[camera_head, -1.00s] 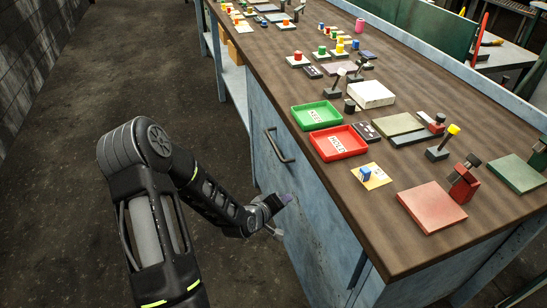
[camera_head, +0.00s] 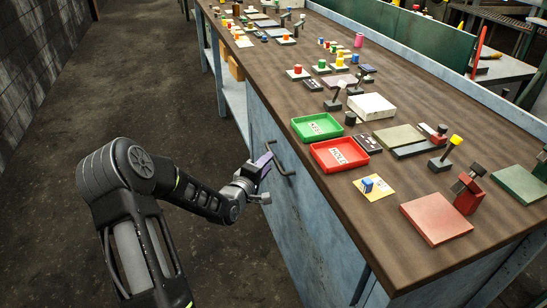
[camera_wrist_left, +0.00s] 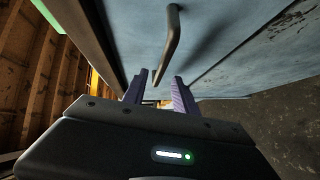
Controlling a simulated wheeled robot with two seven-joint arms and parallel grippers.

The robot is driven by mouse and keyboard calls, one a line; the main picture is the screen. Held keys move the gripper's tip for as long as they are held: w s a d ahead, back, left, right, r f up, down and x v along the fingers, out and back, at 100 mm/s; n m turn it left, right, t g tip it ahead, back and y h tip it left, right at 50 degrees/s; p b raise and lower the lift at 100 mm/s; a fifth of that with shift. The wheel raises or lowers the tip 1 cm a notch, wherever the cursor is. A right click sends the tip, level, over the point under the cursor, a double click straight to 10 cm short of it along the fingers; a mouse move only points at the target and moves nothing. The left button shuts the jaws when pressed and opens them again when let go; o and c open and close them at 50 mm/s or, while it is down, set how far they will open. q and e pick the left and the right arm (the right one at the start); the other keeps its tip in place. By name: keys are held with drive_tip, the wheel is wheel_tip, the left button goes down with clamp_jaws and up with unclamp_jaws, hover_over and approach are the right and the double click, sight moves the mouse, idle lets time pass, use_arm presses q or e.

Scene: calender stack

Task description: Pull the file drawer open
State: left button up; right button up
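The file drawer front (camera_head: 298,212) is the blue-grey metal face of the workbench, closed flush. Its dark bar handle (camera_head: 284,160) sits near the top, just under the worktop. My left gripper (camera_head: 266,178) is open beside the handle, with its upper purple finger close to it. In the left wrist view the handle (camera_wrist_left: 172,40) lies ahead of the two spread fingers (camera_wrist_left: 159,78), with its near end close to the gap. No grip on it shows; whether a finger touches it I cannot tell. My right gripper is out of view.
The wooden worktop (camera_head: 388,220) overhangs just above the handle. It carries a green tray (camera_head: 317,127), a red tray (camera_head: 338,154) and several small tools and blocks. The open shelf (camera_head: 236,95) is left of the drawer. The dark floor beside the bench is clear.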

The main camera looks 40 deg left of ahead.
use_arm(q)
drive_tip(key=x, duration=0.5)
drive_tip(key=shift+w, duration=0.25)
drive_tip(key=shift+c, duration=0.5)
clamp_jaws()
drive_tip(key=shift+f, duration=0.1)
idle(0.6)
